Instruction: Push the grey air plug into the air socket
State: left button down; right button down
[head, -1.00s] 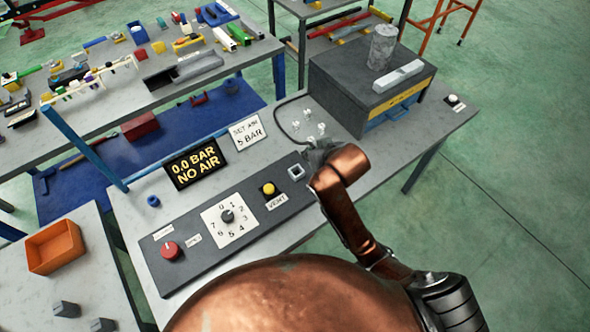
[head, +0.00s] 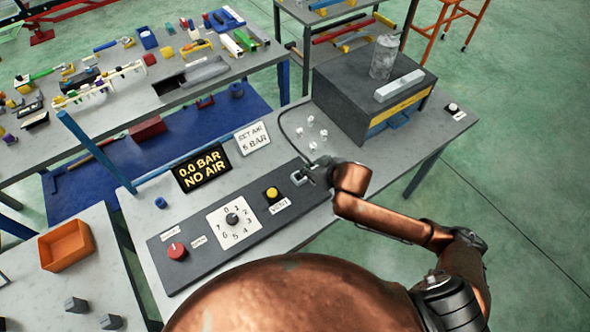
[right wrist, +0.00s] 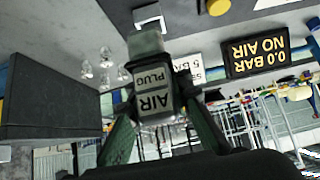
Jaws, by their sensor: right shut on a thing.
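The grey air plug (right wrist: 155,92), labelled AIR PLUG, is held between the two fingers of my right gripper (right wrist: 160,120) in the right wrist view. Its pale front end points at the air socket (right wrist: 148,16), a square light-rimmed fitting on the dark panel. The two look very close there; I cannot tell whether they touch. In the head view my right gripper (head: 318,172) is just right of the socket (head: 298,178), and hides most of the plug. My left gripper is not in view.
The panel (head: 200,262) carries a red knob (head: 177,251), a numbered dial (head: 232,219) and a yellow VENT button (head: 272,194). A sign (head: 202,170) reads 0.0 BAR NO AIR. A dark hose (head: 282,122) curves behind the socket. A grey box (head: 340,90) stands at the back right.

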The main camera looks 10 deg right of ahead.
jog(key=w+a+f, duration=0.2)
jog(key=w, duration=0.2)
send_near(293, 167)
jog(key=w+a, duration=0.1)
jog(key=w+a+r, duration=0.1)
jog(key=w, duration=0.1)
jog(key=shift+a+r, duration=0.3)
jog(key=shift+r, duration=0.05)
jog(key=shift+w+a+f, duration=0.1)
jog(key=shift+w+f, duration=0.1)
jog(key=shift+f, duration=0.1)
notch_tip(293, 167, down, 3)
jog(key=shift+f, duration=0.1)
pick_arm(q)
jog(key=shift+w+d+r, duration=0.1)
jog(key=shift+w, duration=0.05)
pick_arm(e)
jog(key=shift+w+f, duration=0.1)
jog(key=shift+w, duration=0.05)
jog(key=shift+f, duration=0.1)
jog(key=shift+f, duration=0.1)
jog(key=c, duration=1.7)
grip_release()
jog(key=shift+c, duration=0.2)
